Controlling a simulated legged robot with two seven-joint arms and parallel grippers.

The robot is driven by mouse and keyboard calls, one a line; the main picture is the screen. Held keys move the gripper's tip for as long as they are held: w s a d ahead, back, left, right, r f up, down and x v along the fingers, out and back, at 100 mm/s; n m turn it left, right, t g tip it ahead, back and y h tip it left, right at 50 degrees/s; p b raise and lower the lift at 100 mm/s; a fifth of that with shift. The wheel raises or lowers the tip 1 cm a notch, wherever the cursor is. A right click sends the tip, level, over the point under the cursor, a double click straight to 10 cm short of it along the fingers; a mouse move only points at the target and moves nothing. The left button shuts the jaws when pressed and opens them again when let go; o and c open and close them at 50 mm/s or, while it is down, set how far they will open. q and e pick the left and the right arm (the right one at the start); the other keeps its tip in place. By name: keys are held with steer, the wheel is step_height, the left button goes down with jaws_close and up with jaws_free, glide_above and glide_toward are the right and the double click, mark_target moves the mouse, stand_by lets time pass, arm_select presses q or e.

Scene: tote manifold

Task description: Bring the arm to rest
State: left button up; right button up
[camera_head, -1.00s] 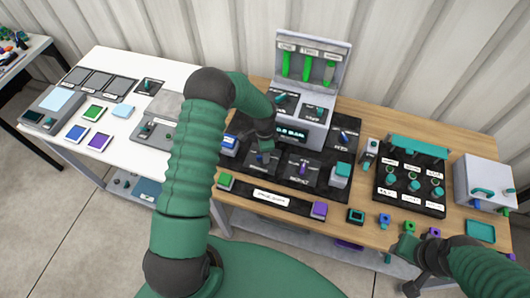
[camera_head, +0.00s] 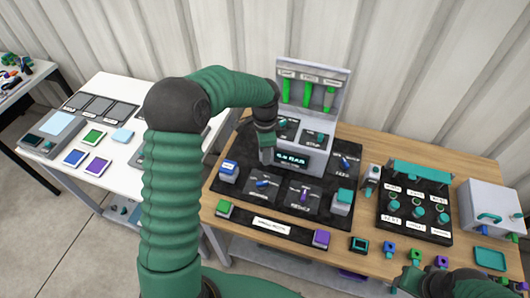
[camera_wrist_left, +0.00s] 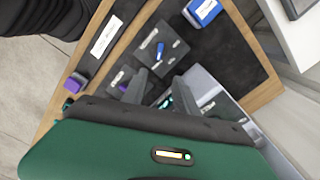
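My left gripper (camera_head: 267,154) points down in front of the grey console (camera_head: 311,125) with the green gauges, above the black panel (camera_head: 240,188). In the left wrist view its two fingers (camera_wrist_left: 158,86) stand apart with nothing held between them. A blue handle (camera_head: 263,183) on the panel lies below the gripper, clear of it; it also shows in the left wrist view (camera_wrist_left: 160,50). A purple handle (camera_head: 304,194) is to its right. My right gripper (camera_head: 408,282) is low at the bottom right, partly cut off, its fingers unclear.
A blue block (camera_head: 228,171) and a teal-topped block (camera_head: 342,201) stand on the panel. A black knob board (camera_head: 415,218) and a grey box (camera_head: 492,205) are to the right. A white table (camera_head: 122,93) with coloured tiles is at the left.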

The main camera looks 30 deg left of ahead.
stand_by(0.4)
arm_select(q)
steer(key=s+d+n+t, duration=0.1)
steer(key=s+d+n, duration=0.3)
steer(key=s, duration=0.4)
steer(key=s+d+n+t, duration=0.1)
steer(key=s+d+n, duration=0.4)
steer(key=s+d, duration=0.2)
steer(key=shift+s+r+t+b, duration=0.3)
steer(key=shift+s+r+b, duration=0.15)
steer(key=shift+s, duration=0.6)
steer(key=shift+a+f, duration=0.1)
steer(key=shift+a, duration=0.05)
